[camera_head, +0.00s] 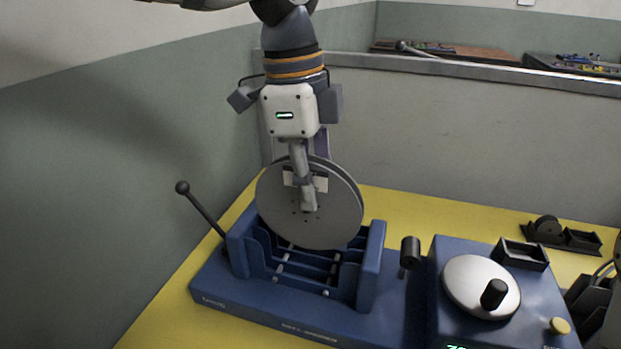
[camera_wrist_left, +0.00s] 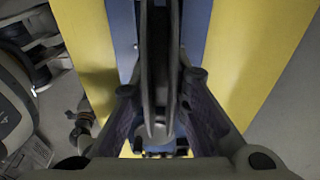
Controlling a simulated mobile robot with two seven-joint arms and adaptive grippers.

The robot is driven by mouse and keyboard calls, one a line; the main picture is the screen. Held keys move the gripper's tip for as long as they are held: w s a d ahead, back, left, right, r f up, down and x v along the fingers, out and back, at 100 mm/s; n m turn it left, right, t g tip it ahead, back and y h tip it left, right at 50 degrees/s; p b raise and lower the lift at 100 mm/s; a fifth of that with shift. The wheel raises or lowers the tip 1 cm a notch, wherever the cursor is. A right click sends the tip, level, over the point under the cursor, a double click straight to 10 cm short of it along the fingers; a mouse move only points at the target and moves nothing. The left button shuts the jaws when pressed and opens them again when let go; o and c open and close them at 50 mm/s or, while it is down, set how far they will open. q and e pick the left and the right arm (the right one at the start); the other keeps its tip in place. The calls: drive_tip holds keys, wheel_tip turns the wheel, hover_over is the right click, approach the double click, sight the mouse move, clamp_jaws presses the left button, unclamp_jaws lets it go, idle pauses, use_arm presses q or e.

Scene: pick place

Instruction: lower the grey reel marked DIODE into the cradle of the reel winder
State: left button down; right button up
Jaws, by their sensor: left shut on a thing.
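A grey reel (camera_head: 330,215) is upright in my left gripper (camera_head: 308,195), which is shut on it near its hub. A small pale label shows on the reel, but I cannot read its writing. The reel also shows edge-on between the fingers in the left wrist view (camera_wrist_left: 156,70). The blue cradle (camera_head: 372,265) of the reel winder (camera_head: 260,310) lies below it, with several slots and cross rods. The reel's lower edge overlaps the cradle's back part in the head view; I cannot tell whether they touch.
A lever with a black knob (camera_head: 183,187) rises at the cradle's left. On the right are a black handle (camera_head: 410,252), a crank disc (camera_head: 470,285) and a small black tray (camera_head: 520,254). The yellow table (camera_head: 400,212) is clear behind the winder.

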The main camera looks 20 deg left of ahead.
sight(313, 175)
use_arm(q)
drive_tip(key=shift+f, duration=1.15)
drive_tip(key=shift+f, duration=0.15)
drive_tip(key=shift+f, duration=0.75)
drive_tip(key=c, duration=1.2)
unclamp_jaws()
drive_tip(key=shift+o, duration=0.2)
drive_tip(key=shift+r, duration=4.05)
